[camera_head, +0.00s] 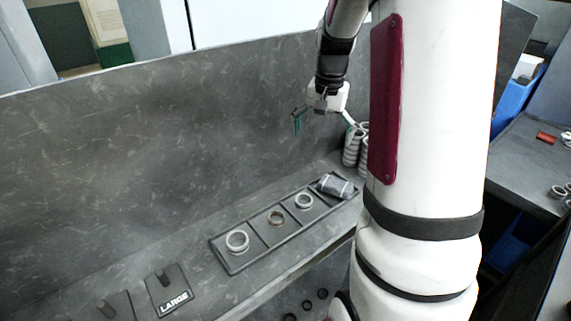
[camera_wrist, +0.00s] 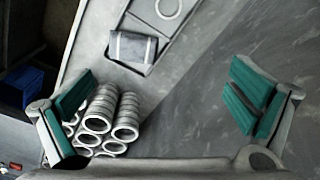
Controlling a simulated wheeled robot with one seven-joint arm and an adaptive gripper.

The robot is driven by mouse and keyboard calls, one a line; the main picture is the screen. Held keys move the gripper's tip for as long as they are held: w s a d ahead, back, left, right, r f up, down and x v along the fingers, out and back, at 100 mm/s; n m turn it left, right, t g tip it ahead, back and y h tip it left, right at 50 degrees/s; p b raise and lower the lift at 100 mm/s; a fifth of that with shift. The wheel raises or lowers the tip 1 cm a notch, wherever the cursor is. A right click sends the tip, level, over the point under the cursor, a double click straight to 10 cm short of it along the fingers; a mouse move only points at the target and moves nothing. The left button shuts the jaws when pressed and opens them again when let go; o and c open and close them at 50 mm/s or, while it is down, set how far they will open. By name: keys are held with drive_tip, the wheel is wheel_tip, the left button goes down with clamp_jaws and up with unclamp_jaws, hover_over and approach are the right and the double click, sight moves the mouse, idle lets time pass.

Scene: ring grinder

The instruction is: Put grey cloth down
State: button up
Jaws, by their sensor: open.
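The grey cloth (camera_head: 337,187) lies folded or rolled in the end compartment at the right of the dark sectioned tray (camera_head: 234,268) in the head view. In the wrist view the cloth (camera_wrist: 133,47) lies ahead, near the top left, with a lighter band across it. My gripper (camera_wrist: 160,105) is open and empty, its green-padded fingers wide apart.
The tray's other compartments hold rings (camera_head: 237,241). Stacked rings (camera_wrist: 112,122) stand below my left finger in the wrist view. A plate marked LARGE (camera_head: 170,290) lies left of the tray. The grey back panel (camera_head: 180,140) rises behind the bench.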

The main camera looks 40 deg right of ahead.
drive_tip(key=s+a+r+n+t, duration=0.1)
drive_tip(key=s+a+r+n, duration=0.2)
drive_tip(key=a+r, duration=0.45)
drive_tip(key=s+a+r+n+t, duration=0.1)
drive_tip(key=s+a+r+n, duration=0.25)
drive_tip(key=a, duration=0.65)
drive_tip(key=s+a+r+n+t, duration=0.1)
drive_tip(key=s+a+n, duration=0.3)
drive_tip(key=s+a, duration=0.5)
drive_tip(key=shift+s+r+n+t, duration=0.3)
drive_tip(key=shift+s+t, duration=0.2)
drive_tip(key=shift+t, duration=0.3)
drive_tip(key=shift+a, duration=0.1)
